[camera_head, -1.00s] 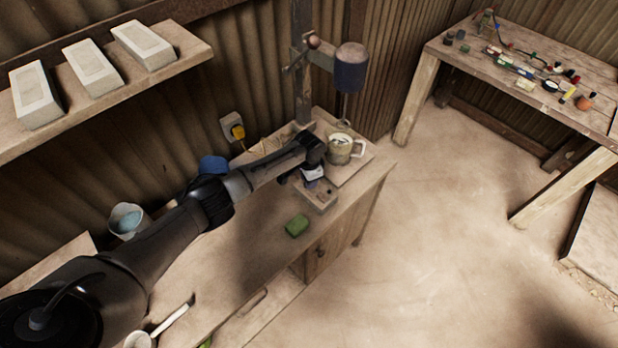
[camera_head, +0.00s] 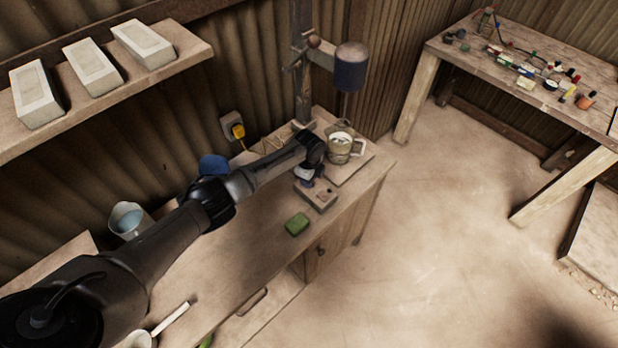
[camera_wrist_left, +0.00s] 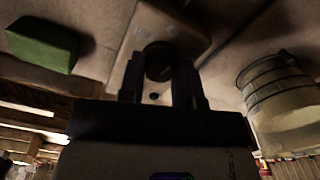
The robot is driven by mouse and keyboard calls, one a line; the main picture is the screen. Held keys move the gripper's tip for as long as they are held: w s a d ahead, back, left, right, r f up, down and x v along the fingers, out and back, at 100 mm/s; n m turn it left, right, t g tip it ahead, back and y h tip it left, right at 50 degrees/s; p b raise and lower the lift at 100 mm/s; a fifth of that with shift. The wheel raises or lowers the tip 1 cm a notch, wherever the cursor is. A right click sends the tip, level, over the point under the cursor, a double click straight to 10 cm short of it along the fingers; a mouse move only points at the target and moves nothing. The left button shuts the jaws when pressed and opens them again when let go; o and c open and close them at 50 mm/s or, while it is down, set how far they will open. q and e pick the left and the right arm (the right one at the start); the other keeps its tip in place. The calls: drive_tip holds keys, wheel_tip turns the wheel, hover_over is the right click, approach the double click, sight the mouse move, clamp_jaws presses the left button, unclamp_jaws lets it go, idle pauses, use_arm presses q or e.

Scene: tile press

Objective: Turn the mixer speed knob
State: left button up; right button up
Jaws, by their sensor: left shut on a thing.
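The mixer speed knob (camera_wrist_left: 158,60) is a dark round knob on a pale control box (camera_wrist_left: 185,22) in the left wrist view. The box also shows in the head view (camera_head: 322,199), on the bench in front of the mixer (camera_head: 350,72). My left gripper (camera_wrist_left: 156,76) has its two fingers on either side of the knob and is shut on it. In the head view my left gripper (camera_head: 305,174) is over the box, and the knob is hidden there. My right gripper is in neither view.
A pitcher (camera_head: 338,150) stands on the mixer's base just behind the box. A green block (camera_head: 297,224) lies on the bench in front of the box. A blue-filled bucket (camera_head: 127,221) stands farther left. A shelf (camera_head: 175,72) with pale bricks is above the bench.

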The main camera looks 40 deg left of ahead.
use_arm(q)
drive_tip(key=m, duration=0.4)
drive_tip(key=shift+m+b, duration=0.3)
drive_tip(key=shift+b, duration=0.05)
drive_tip(key=m, duration=0.4)
drive_tip(key=shift+b, duration=0.4)
drive_tip(key=shift+m, duration=0.5)
drive_tip(key=o, duration=0.9)
wheel_tip(320, 180, up, 14)
drive_tip(key=shift+f+p, duration=0.1)
drive_tip(key=shift+p, duration=0.2)
